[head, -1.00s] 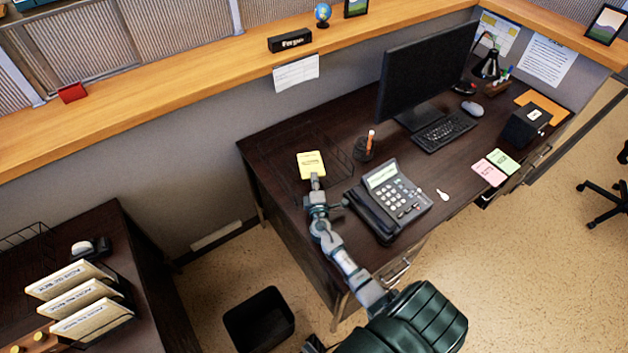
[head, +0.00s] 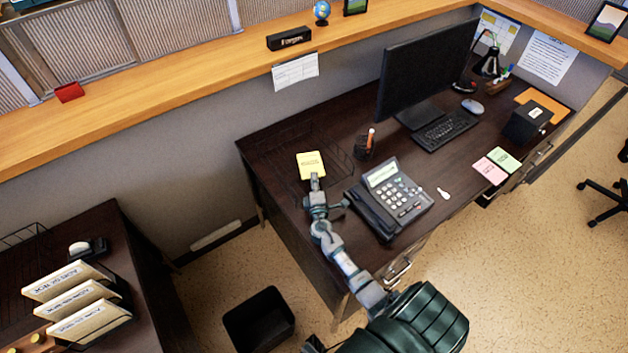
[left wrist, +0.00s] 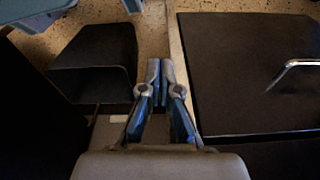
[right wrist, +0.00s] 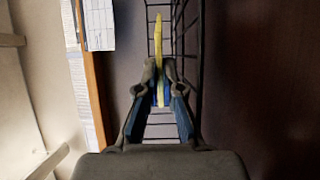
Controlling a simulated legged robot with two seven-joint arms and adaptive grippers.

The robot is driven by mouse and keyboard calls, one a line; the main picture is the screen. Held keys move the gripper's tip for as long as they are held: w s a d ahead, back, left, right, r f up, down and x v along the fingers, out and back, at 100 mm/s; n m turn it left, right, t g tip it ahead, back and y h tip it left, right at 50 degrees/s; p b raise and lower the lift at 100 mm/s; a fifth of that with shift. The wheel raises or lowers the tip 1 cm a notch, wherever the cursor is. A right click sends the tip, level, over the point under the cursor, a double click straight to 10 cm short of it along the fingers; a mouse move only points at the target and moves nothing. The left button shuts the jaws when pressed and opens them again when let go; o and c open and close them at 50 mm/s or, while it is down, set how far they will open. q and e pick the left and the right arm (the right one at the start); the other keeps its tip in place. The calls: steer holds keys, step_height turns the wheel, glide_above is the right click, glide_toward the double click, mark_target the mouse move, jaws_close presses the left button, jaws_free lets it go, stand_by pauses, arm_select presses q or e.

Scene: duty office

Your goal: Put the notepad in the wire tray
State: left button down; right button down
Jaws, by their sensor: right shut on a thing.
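The yellow notepad (head: 311,165) is held at its near edge by my right gripper (head: 316,178). In the head view it overlaps the black wire tray (head: 341,157) on the left part of the dark desk. In the right wrist view the notepad (right wrist: 158,38) shows edge-on between the shut fingers (right wrist: 160,82), with the tray's wires (right wrist: 179,50) behind and to its right. I cannot tell how high it is above the tray floor. My left gripper (left wrist: 160,72) is shut and empty in the left wrist view, away from the tray.
The monitor (head: 425,70) and keyboard (head: 447,130) are farther right. A black bin (head: 259,320) stands on the floor.

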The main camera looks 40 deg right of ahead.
arm_select(q)
steer(key=shift+s+a+r, duration=0.1)
steer(key=shift+s+r, duration=0.05)
steer(key=shift+r, duration=0.1)
arm_select(e)
steer(key=shift+a+f, duration=0.15)
steer(key=shift+a, duration=0.05)
